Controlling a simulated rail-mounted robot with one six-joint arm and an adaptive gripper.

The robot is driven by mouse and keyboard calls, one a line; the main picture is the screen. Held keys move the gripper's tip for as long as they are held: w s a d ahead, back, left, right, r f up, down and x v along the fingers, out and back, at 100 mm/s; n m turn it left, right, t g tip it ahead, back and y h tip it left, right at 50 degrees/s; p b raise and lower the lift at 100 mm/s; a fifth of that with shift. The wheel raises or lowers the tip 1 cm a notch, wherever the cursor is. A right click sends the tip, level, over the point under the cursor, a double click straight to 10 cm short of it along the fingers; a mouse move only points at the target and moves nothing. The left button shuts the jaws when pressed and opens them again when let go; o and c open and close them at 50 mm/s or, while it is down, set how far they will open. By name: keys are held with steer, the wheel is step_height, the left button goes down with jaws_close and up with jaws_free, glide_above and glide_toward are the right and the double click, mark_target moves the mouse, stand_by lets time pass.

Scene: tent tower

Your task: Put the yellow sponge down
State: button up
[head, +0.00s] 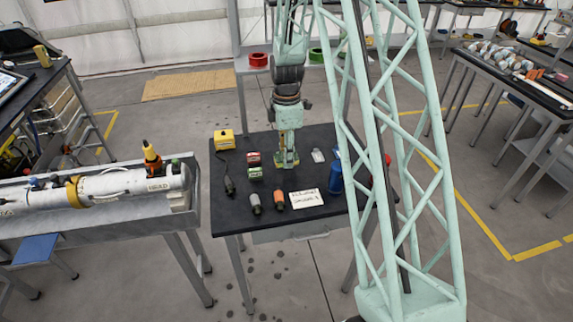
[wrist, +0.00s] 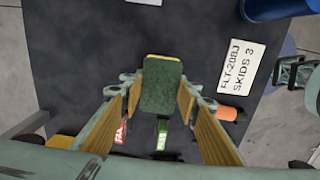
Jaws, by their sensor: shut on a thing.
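The sponge (wrist: 162,86) sits between my gripper's fingertips in the wrist view, with a dark green scouring face toward the camera and a thin yellow edge. My gripper (head: 285,161) is shut on it and points down over the black table (head: 236,203). In the head view a bit of yellow sponge (head: 284,166) shows between the fingertips, mostly hidden by them. The fingertips look low over the table's back middle. I cannot tell whether the sponge touches the tabletop.
In front are a grey cylinder (head: 254,204), an orange-ended cylinder (head: 278,202) and a lettered card (head: 306,198). A blue cup (head: 335,178) stands right.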

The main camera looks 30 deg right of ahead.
mark_target(286, 170)
stand_by(0.3)
steer(key=shift+f, duration=1.85)
steer(key=shift+f, duration=0.15)
steer(key=o, duration=1)
steer(key=shift+r+p, duration=0.3)
steer(key=shift+r, duration=5.85)
steer(key=shift+r, duration=0.1)
